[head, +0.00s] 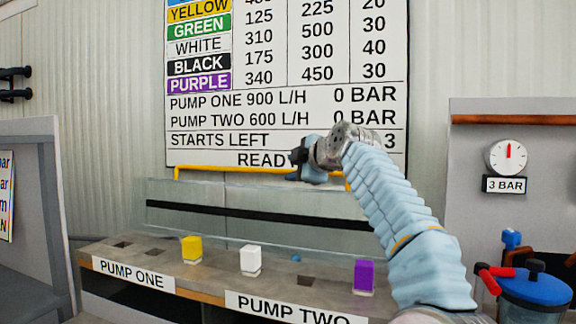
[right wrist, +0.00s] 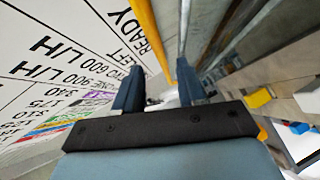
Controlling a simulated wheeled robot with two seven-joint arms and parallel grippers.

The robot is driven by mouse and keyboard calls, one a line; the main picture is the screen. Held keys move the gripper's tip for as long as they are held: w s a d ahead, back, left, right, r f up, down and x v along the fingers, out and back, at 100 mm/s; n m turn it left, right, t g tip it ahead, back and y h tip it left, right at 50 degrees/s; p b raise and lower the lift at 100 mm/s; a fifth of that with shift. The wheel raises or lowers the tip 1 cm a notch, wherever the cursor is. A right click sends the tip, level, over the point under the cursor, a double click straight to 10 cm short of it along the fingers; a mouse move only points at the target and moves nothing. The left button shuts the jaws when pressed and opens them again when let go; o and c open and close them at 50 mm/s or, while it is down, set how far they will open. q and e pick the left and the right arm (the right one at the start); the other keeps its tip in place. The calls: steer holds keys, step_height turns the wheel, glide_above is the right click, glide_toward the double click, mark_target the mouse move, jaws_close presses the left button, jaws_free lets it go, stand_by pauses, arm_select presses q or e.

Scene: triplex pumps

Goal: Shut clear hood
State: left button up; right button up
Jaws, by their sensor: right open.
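The clear hood (head: 235,193) stands raised as a see-through panel behind the pump bench, with a yellow handle bar (head: 225,169) along its top edge. My right gripper (head: 303,166) is at the right part of this bar, and its fingers are partly hidden by its own wrist. In the right wrist view my right gripper (right wrist: 158,72) is open, and the yellow bar (right wrist: 147,28) runs down between its two fingers. I cannot tell whether a finger touches the bar. My left gripper is not in view.
The bench front (head: 190,285) carries yellow (head: 191,249), white (head: 250,260) and purple (head: 364,276) blocks beside dark empty slots. A notice board (head: 285,100) hangs behind. A gauge panel (head: 470,150) and a blue pot (head: 535,290) with red handle stand at right.

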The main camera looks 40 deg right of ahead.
mark_target(284, 171)
steer(key=shift+p+x, duration=0.35)
steer(key=shift+x, duration=1.65)
jaws_close()
